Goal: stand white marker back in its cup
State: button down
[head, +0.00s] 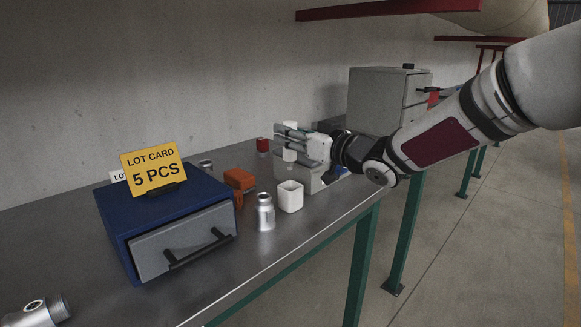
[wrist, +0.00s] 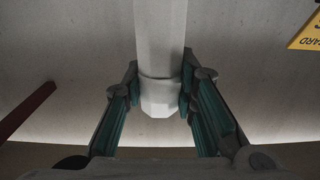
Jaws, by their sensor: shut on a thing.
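The white marker (wrist: 160,45) stands between the teal-padded fingers of my gripper (wrist: 163,98) in the wrist view, with a seam near its lower end. In the head view my gripper (head: 284,136) is shut on the marker (head: 289,155) and holds it roughly upright above the back part of the bench. A white square open-topped cup (head: 290,197) stands on the bench nearer the front edge, below the gripper in the picture and apart from it. The cup's inside bottom is not clearly visible.
A metal fitting (head: 265,213) stands left of the cup. A grey cabinet (head: 375,101) stands behind my gripper.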

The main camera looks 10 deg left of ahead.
jog(key=shift+f, duration=0.1)
notch_tip(320, 180, down, 10)
jog(key=b, duration=0.3)
jog(key=shift+r, duration=0.25)
jog(key=shift+f+b, duration=0.1)
jog(key=shift+b, duration=0.25)
jog(key=c, duration=1.3)
grip_release()
jog(key=shift+f, duration=0.1)
jog(key=p+v, duration=0.3)
jog(key=v, duration=1.1)
jog(key=shift+w+p, duration=0.2)
jog(key=shift+p, duration=0.1)
jog(key=shift+d, duration=0.1)
